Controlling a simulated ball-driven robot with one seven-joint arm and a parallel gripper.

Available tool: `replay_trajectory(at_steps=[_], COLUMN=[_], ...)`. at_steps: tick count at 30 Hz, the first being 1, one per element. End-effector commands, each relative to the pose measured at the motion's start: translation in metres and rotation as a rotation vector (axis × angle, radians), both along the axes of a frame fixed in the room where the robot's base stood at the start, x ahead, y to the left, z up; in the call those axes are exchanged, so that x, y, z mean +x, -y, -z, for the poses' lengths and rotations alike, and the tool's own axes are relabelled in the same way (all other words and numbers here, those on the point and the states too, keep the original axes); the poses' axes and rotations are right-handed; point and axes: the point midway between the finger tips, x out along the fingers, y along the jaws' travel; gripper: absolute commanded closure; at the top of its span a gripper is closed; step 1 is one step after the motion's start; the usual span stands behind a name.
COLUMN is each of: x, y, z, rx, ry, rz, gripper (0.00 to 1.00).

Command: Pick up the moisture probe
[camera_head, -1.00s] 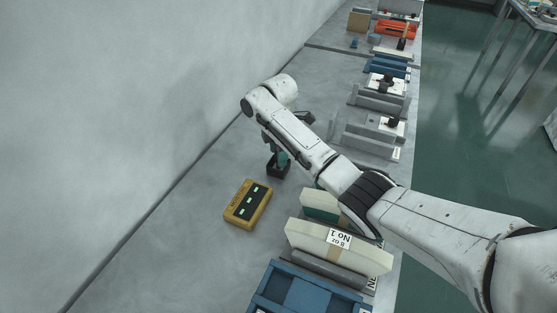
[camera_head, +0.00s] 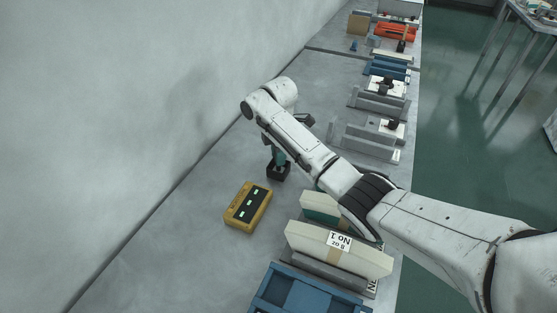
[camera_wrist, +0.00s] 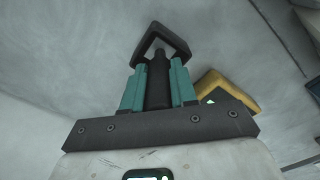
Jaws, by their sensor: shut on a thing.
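The moisture probe (camera_wrist: 157,90) is a black cylinder. In the wrist view it lies between the two teal fingers of my gripper (camera_wrist: 158,76), which are shut on it. In the head view my gripper (camera_head: 279,158) points down at the dark holder (camera_head: 279,173) on the grey bench, and the probe is hidden there by the fingers and arm.
A yellow meter (camera_head: 239,214) with green lights lies left of and nearer than the holder. A cream block with a label (camera_head: 338,241) and a blue tray (camera_head: 262,299) stand nearer. Grey fixtures line the right edge.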

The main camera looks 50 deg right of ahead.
Motion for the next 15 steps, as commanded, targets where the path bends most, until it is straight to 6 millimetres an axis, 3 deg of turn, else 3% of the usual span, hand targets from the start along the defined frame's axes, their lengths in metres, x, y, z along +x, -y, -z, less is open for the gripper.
replay_trajectory(at_steps=[8, 15], x=[0.001, -0.006], y=[0.000, -0.004], z=[-0.011, -0.040], rx=[-0.001, 0.002], ry=[0.003, 0.003], rz=[0.000, -0.002], gripper=[1.00, 1.00])
